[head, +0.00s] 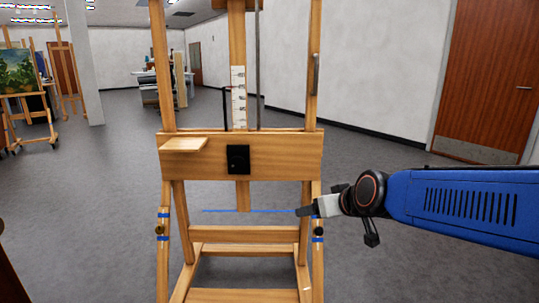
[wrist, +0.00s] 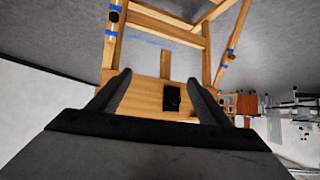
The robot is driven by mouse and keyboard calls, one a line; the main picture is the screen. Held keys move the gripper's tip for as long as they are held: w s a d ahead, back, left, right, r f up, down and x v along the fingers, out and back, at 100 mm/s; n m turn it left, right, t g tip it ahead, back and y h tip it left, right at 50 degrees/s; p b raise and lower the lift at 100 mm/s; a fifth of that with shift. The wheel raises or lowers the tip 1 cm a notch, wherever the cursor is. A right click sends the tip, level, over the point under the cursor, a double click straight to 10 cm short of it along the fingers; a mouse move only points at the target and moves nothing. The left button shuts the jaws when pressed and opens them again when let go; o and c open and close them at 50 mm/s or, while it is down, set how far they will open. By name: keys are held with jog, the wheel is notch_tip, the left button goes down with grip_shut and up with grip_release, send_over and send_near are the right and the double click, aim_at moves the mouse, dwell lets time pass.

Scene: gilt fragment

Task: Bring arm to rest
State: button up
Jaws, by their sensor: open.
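My blue arm (head: 465,210) reaches in from the right in the head view. It ends in my gripper (head: 303,211), which is in front of the right leg of a wooden easel (head: 290,158). In the wrist view, the two dark fingers of my gripper (wrist: 162,92) stand wide apart with nothing between them. The easel's wooden board (wrist: 145,98) and its black block (wrist: 172,98) show beyond the fingers. I cannot tell whether the gripper touches the easel.
A small wooden ledge (head: 185,144) juts from the easel's board. A painting (head: 17,71) stands on another easel at the far left. A white pillar (head: 88,65) stands nearby. A brown door (head: 487,80) is at the right. Grey floor (head: 400,165) is clear between.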

jog(key=s+d+f+m+g+h, duration=0.1)
jog(key=s+d+f, duration=0.2)
jog(key=s+d, duration=0.2)
jog(key=s+d+f+m+g+h, duration=0.1)
jog(key=s+d, duration=0.4)
jog(key=s, duration=0.7)
jog(key=s+d+f+m+g+h, duration=0.1)
jog(key=s+d+f+g+h, duration=0.1)
jog(key=s, duration=0.6)
jog(key=d+f+g, duration=0.1)
jog(key=d+f, duration=0.1)
jog(key=d, duration=0.1)
jog(key=shift+s+d+f+m, duration=0.25)
jog(key=shift+f+m, duration=0.05)
jog(key=shift+f, duration=0.05)
